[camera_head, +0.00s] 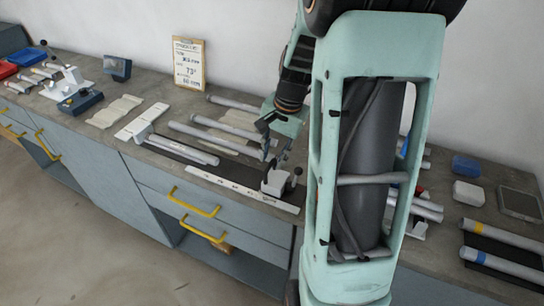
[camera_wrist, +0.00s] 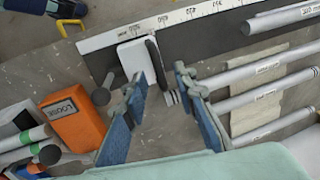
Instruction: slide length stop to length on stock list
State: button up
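The length stop is a pale block (camera_head: 275,183) with a dark lever, at the right end of the white scale strip (camera_head: 230,187). The wrist view shows the white block (camera_wrist: 138,60), its black lever (camera_wrist: 156,62) and the numbered scale (camera_wrist: 150,24). My gripper (camera_wrist: 160,76) is open, its fingertips on either side of the lever; I cannot tell whether either touches it. In the head view my gripper (camera_head: 270,143) is just above the stop, partly hidden by my arm. The stock list (camera_head: 189,63) is a clipboard against the wall; a large "73" shows, other lines are hardly legible.
Grey tubes (camera_head: 185,150) lie on the dark bed left of the stop. More tubes (camera_wrist: 262,75) lie to the right in the wrist view. An orange box (camera_wrist: 72,122) and tubes with coloured bands (camera_wrist: 28,138) are at its lower left. Yellow-handled drawers (camera_head: 195,200) front the bench.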

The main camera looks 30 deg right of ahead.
jog(key=shift+w+f, duration=0.1)
jog(key=shift+f, duration=0.45)
grip_shut()
